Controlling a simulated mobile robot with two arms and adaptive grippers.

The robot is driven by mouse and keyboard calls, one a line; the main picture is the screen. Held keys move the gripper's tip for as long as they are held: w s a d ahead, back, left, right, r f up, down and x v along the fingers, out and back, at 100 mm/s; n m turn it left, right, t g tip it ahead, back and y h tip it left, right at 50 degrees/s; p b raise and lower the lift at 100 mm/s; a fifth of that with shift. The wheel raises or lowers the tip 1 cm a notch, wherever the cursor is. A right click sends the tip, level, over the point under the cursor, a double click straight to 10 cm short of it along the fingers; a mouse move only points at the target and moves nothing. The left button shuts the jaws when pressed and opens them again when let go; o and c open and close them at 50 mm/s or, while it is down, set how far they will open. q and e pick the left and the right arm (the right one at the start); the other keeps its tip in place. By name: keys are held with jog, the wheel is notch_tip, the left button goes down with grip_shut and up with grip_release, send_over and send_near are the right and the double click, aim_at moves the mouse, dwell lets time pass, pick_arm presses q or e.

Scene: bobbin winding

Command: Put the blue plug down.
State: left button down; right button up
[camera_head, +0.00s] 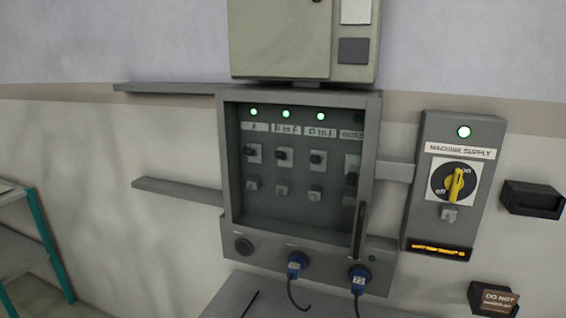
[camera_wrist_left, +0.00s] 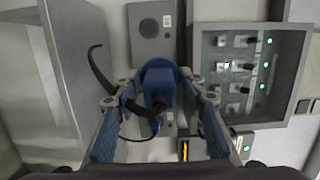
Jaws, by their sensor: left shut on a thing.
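In the left wrist view, a blue plug (camera_wrist_left: 158,78) with a black cable end sits between the fingers of my left gripper (camera_wrist_left: 160,92). The gripper is shut on it. The black cable (camera_wrist_left: 97,68) curves up to the left. The head view shows neither gripper nor this held plug. There, two other blue plugs, one in the middle (camera_head: 296,264) and one on the right (camera_head: 358,278), sit in sockets along the panel's lower edge.
The grey panel box (camera_head: 300,170) has lit green lamps and several switches. The machine supply box (camera_head: 447,185) with a yellow knob is right of it. A grey surface (camera_head: 232,302) shows at the bottom edge. A grey shelf with a teal post (camera_head: 48,245) stands at left.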

pick_arm(q)
jog(key=s+d+r+n+y, duration=0.1)
jog(key=s+d+r+y, duration=0.1)
jog(key=s+d, duration=0.35)
jog(key=s+d+r+n+y, duration=0.1)
jog(key=s+d+r, duration=0.1)
jog(key=s, duration=0.7)
jog(key=a, duration=1.1)
jog(key=shift+a+r, duration=0.15)
jog(key=shift+a, duration=0.15)
pick_arm(e)
jog(key=shift+a, duration=0.15)
pick_arm(q)
jog(key=shift+s, duration=0.1)
pick_arm(e)
jog(key=shift+r, duration=0.1)
